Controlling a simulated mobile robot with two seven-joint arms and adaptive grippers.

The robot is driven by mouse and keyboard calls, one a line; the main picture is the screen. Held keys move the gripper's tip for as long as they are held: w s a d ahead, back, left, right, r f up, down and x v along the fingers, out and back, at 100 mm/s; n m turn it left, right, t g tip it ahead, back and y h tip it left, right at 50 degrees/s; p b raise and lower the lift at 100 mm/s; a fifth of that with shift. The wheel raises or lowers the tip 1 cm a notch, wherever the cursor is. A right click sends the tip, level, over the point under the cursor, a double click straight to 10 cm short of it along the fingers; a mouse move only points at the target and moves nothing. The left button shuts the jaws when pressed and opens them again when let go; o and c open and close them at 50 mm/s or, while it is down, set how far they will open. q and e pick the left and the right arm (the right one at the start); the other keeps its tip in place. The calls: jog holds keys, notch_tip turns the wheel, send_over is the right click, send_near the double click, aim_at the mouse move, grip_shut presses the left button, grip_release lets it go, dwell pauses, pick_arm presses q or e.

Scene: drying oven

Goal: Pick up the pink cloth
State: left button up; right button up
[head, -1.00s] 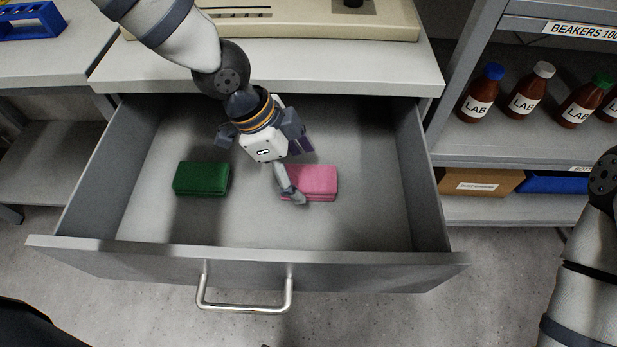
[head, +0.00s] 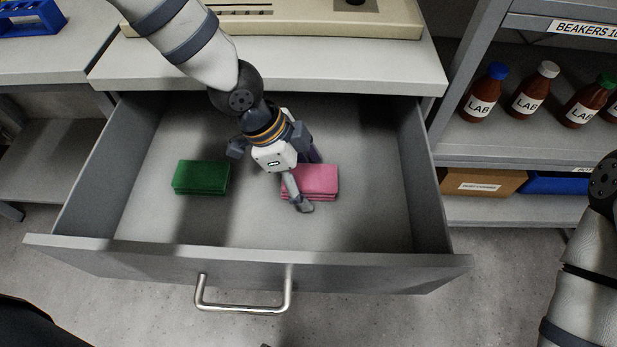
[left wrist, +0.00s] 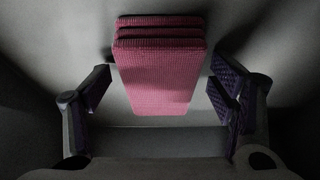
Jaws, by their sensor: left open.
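The pink cloth (head: 318,180) is a folded stack lying on the floor of the open drawer, right of its middle. My left gripper (head: 306,182) is down in the drawer over the cloth's left part and hides some of it. In the left wrist view the pink cloth (left wrist: 160,70) lies between the two spread fingers of the left gripper (left wrist: 161,92), with a gap on each side. The left gripper is open and empty. My right arm shows at the right edge of the head view, but its gripper is out of view.
A folded green cloth (head: 201,177) lies in the drawer (head: 240,222), left of the pink one. The drawer's walls and front with its handle (head: 243,308) surround the gripper. A shelf (head: 480,152) with brown bottles stands at the right. The drawer floor's right side is clear.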

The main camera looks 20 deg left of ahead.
aim_at(305, 176)
pick_arm(q)
jog(key=shift+s, duration=0.15)
jog(key=c, duration=1.3)
jog(key=shift+o, duration=0.2)
jog(key=shift+r, duration=0.1)
notch_tip(305, 176, up, 10)
jog(key=shift+r+p, duration=0.15)
jog(key=shift+p, duration=0.55)
jog(key=o, duration=0.6)
jog(key=c, duration=0.5)
pick_arm(e)
jog(key=shift+w+r+t, duration=0.3)
jog(key=shift+w+r, duration=0.45)
jog(key=shift+r, duration=0.1)
